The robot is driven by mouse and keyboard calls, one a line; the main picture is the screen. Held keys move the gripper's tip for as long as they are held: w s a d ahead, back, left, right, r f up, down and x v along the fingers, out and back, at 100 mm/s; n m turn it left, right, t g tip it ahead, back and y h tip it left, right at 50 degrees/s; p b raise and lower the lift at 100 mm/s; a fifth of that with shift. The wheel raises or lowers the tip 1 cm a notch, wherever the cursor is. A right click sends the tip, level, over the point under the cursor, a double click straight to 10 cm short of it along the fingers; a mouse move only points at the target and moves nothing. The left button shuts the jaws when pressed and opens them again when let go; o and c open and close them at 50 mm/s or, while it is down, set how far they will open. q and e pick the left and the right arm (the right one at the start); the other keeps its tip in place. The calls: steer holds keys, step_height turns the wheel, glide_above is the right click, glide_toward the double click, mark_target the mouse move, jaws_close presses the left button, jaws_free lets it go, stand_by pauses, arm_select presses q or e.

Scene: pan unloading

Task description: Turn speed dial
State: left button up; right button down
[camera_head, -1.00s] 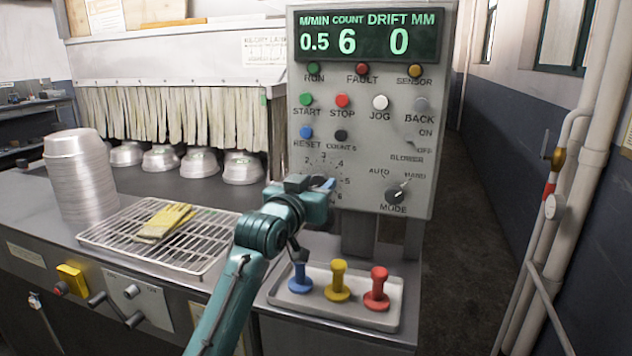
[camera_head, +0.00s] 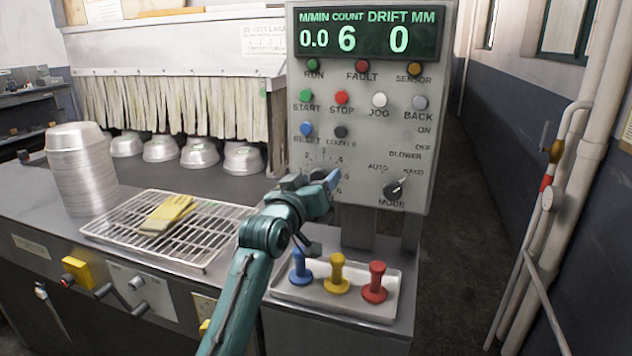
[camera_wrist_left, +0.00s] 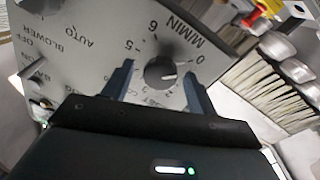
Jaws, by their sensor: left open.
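The speed dial (camera_wrist_left: 160,72) is a dark round knob under the M/MIN label in the left wrist view. Its pale mark points toward the 0 end of the scale. My left gripper (camera_wrist_left: 158,85) is open, with one blue-grey finger on each side of the knob; I cannot tell whether either finger touches it. In the head view my left gripper (camera_head: 328,180) is at the lower left of the control panel (camera_head: 362,150) and hides the knob. The display (camera_head: 367,36) reads 0.0 M/MIN, count 6, drift 0. My right gripper is not in view.
The mode knob (camera_head: 393,190) is right of the gripper. Below, a tray (camera_head: 330,305) holds blue, yellow and red stamp-like pieces. A wire rack (camera_head: 205,240) with yellow gloves (camera_head: 167,216), stacked pans (camera_head: 80,170) and several pans by the strip curtain (camera_head: 165,110) are left.

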arm_select(q)
steer(key=b+v, duration=0.1)
steer(key=v, duration=1.2)
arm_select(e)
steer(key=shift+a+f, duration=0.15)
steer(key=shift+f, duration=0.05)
arm_select(q)
steer(key=shift+s, duration=0.1)
steer(key=s+a+f+g+y+p, duration=0.1)
steer(key=s+a+f, duration=0.15)
steer(key=f, duration=0.65)
steer(key=s+a+f+g+y+p, duration=0.15)
steer(key=s+f, duration=0.25)
steer(key=f, duration=0.5)
steer(key=s+a+f+m+g+p, duration=0.1)
steer(key=s+a+f+g, duration=0.1)
steer(key=s+f, duration=0.5)
steer(key=s+a+f+m+g+y, duration=0.1)
steer(key=s+a+f, duration=0.2)
steer(key=s+f, duration=0.5)
steer(key=s, duration=0.3)
steer(key=shift+s+g+p, duration=0.35)
steer(key=shift+p, duration=0.05)
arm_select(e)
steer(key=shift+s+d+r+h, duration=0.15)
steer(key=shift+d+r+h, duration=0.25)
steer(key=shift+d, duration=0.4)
